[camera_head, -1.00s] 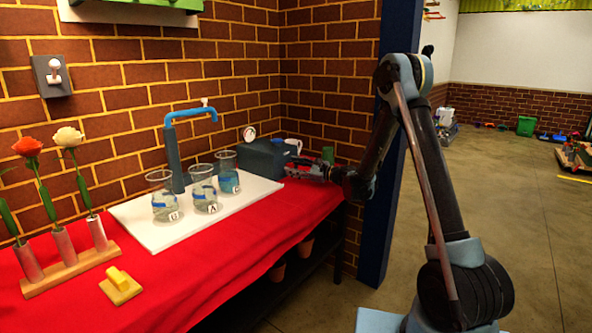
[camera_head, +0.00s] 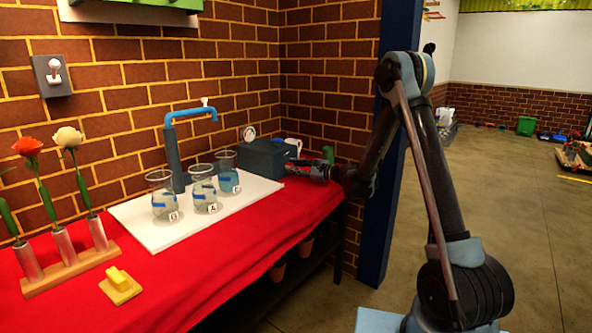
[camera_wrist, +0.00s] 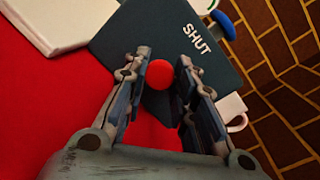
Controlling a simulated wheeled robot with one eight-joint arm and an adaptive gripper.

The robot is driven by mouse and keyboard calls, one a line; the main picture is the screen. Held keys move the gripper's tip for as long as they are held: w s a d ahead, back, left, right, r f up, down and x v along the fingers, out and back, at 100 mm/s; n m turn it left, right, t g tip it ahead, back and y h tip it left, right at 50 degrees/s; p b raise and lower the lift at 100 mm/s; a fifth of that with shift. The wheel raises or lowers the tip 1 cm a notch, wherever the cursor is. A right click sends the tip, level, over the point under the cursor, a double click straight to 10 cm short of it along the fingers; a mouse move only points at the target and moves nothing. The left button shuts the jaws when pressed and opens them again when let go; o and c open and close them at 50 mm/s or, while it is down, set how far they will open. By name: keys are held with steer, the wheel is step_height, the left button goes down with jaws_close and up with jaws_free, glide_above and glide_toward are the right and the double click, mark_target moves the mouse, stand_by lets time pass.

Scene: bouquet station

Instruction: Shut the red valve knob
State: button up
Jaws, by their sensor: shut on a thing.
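The red valve knob (camera_wrist: 183,64) shows as a small round red end between my fingers in the wrist view, against the dark blue-grey box. A dark part (camera_wrist: 158,98) lies just below it between the fingers. The box (camera_wrist: 165,35) carries a white "SHUT" label (camera_wrist: 196,40). My gripper (camera_head: 292,168) is at the box's right front side in the head view, and it also shows in the wrist view (camera_wrist: 167,68), closed on the knob. In the head view the gripper hides the knob. The box (camera_head: 268,158) stands at the right end of the red-covered table.
Three glass beakers (camera_head: 205,194) stand on a white board (camera_head: 160,232) left of the box, under a blue tap (camera_head: 173,160). A white mug (camera_wrist: 232,110) and a green object (camera_head: 328,153) are close to the gripper. Brick walls rise behind.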

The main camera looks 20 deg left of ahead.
steer(key=n+h, duration=0.1)
steer(key=n, duration=0.3)
steer(key=shift+s, duration=0.2)
steer(key=n, duration=0.3)
steer(key=shift+s+n+t, duration=0.1)
steer(key=shift+n+t, duration=0.2)
steer(key=n+h, duration=0.1)
steer(key=n, duration=0.2)
steer(key=shift+s+a+n+t, duration=0.1)
steer(key=shift+n+t, duration=0.2)
steer(key=shift+n, duration=0.1)
steer(key=shift+n+t+h, duration=0.3)
steer(key=shift+n+t, duration=0.1)
steer(key=shift+n, duration=1.1)
steer(key=o, duration=1.1)
steer(key=shift+f, duration=0.1)
steer(key=shift+c, duration=0.2)
